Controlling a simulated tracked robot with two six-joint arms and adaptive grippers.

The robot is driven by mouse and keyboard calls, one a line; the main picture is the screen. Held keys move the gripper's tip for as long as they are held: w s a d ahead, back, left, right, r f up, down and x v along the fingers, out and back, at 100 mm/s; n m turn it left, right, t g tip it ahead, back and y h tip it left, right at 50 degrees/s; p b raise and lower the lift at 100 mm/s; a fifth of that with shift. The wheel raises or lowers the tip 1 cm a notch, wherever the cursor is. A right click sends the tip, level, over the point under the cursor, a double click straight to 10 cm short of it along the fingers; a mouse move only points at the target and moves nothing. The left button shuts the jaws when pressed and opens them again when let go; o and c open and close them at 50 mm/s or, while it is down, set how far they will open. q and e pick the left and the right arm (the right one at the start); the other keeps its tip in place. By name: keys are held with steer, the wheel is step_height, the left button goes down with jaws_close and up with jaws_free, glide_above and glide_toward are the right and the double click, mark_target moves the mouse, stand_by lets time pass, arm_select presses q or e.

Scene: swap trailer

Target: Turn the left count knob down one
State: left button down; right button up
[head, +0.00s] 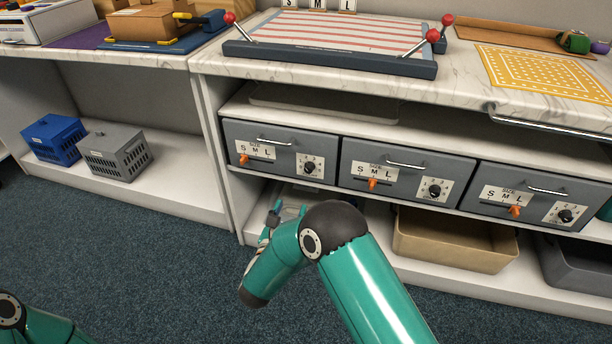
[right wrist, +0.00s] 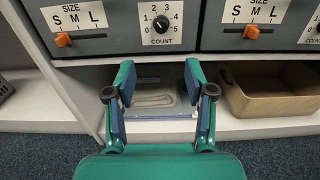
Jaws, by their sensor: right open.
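The left count knob (head: 309,167) is a small black round knob on a white plate, on the front of the leftmost grey drawer (head: 268,162). In the right wrist view the knob (right wrist: 161,24) sits at top centre, with numbers around it and COUNT below. I cannot clearly read where its pointer stands. My right gripper (head: 273,212) is in front of the lower shelf, below and left of the knob in the head view. In the right wrist view my right gripper (right wrist: 158,80) is open and empty, its fingers below the knob and apart from it. My left gripper is out of view.
An orange size slider (head: 244,160) sits left of the knob. Two similar drawers (head: 400,180) stand to the right, each with a handle. A tan bin (head: 455,242) and a flat tray (right wrist: 153,101) are on the shelf below. The carpet in front is clear.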

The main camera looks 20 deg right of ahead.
mark_target(307, 171)
steer(key=b+x, duration=0.3)
steer(key=x, duration=1.2)
steer(key=shift+w+d, duration=0.1)
steer(key=shift+d, duration=0.05)
jaws_close()
steer(key=b, duration=0.1)
steer(key=m+b, duration=0.1)
steer(key=b, duration=0.1)
steer(key=shift+f+m+b, duration=0.25)
steer(key=shift+m+b, duration=0.05)
steer(key=shift+r+m, duration=0.2)
steer(key=shift+m, duration=0.1)
jaws_free()
